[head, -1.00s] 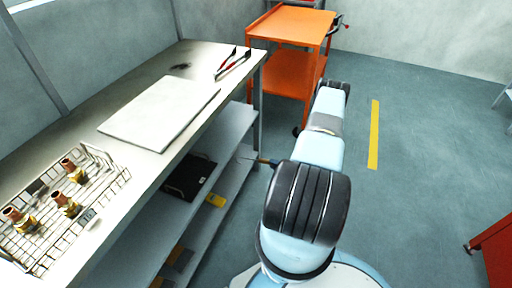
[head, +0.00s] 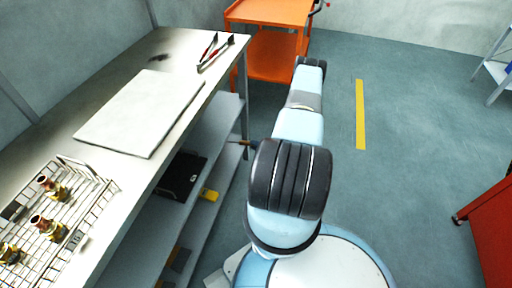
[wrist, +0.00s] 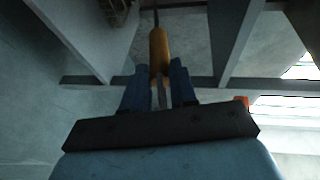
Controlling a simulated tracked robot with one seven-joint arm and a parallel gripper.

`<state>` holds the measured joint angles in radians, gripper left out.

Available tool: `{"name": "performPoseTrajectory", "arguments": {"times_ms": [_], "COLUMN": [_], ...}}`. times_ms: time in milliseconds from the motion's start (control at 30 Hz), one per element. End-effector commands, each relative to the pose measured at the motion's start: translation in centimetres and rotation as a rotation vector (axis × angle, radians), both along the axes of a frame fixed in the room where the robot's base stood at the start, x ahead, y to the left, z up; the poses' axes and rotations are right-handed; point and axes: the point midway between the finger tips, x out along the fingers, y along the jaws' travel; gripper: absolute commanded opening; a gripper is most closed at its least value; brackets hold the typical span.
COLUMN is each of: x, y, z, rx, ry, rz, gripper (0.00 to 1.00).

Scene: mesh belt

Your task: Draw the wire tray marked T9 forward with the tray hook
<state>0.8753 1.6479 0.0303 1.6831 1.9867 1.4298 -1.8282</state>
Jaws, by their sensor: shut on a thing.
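A wire tray (head: 98,200) sits on the bench at the lower left of the head view, cut off by the picture edge. It holds several brass and copper fittings. A small tag (head: 74,240) hangs on its side facing the bench's front edge; I cannot read its marking surely. In the wrist view my gripper (wrist: 161,84) is shut on the orange-brown handle of the tray hook (wrist: 159,48). Its thin dark shaft points away from the jaws; the hook's tip is not clear. In the head view the handle (head: 246,143) shows beside my arm, right of the shelves and apart from the tray.
The bench (head: 60,98) carries a pale flat board (head: 142,112) and red-handled tongs (head: 212,52). A black item (head: 182,175) and a yellow item (head: 209,194) lie on the shelves below. An orange cart (head: 270,55) stands behind. The floor on the right is mostly open.

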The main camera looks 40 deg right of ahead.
Motion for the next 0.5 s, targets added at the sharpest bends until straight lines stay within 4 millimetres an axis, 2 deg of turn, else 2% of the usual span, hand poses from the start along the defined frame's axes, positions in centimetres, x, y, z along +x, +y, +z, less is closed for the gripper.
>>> {"name": "performPoseTrajectory", "arguments": {"times_ms": [500], "x": [3.4], "y": [2.8], "z": [0.0], "rx": [0.001], "ry": [0.000], "rz": [0.004], "gripper": [0.00]}}
